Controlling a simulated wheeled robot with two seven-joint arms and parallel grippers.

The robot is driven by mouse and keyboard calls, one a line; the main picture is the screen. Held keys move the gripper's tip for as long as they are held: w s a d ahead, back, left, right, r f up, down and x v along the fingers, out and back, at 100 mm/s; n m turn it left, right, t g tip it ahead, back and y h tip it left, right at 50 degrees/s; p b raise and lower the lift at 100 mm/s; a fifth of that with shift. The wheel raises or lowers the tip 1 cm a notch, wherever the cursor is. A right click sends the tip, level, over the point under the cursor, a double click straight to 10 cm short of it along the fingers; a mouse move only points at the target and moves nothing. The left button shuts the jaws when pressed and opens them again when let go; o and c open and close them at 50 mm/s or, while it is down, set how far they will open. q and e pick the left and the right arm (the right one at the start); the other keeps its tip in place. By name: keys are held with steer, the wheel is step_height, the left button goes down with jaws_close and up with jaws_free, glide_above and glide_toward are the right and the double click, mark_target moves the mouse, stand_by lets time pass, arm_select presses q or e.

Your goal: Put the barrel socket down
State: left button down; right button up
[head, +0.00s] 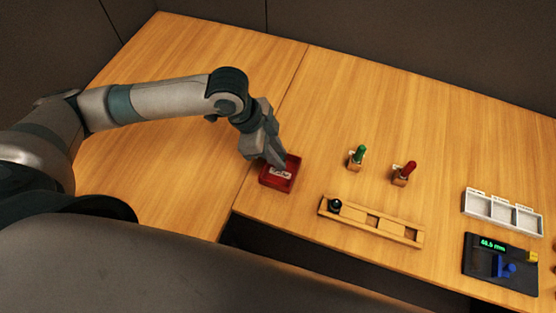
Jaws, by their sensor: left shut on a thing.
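My left gripper (279,164) reaches down over the red tray (274,188) left of centre on the table. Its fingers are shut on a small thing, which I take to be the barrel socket. The fingers hide most of it and it is too small to make out. The fingertips are at the tray's back part, low over it. I cannot tell whether the held thing touches the tray. A white label with dark marks (281,174) shows inside the tray. My right gripper is not in view.
A wooden rail (391,229) with square recesses holds a black ball (335,205) at its left end. Green-handled (360,153) and red-handled (407,170) tools stand in wooden blocks. A white compartment tray (503,211) and dark gauge (484,276) are at right. The table's back is clear.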

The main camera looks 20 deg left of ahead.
arm_select(q)
steer(key=shift+f+p, duration=0.5)
steer(key=shift+f, duration=1.5)
steer(key=shift+f, duration=0.1)
steer(key=c, duration=1.5)
jaws_free()
steer(key=shift+c, duration=0.2)
steer(key=shift+a+r, duration=0.2)
steer(key=shift+r, duration=0.45)
steer(key=b+v, duration=0.1)
steer(key=v, duration=1)
steer(key=shift+b, duration=0.3)
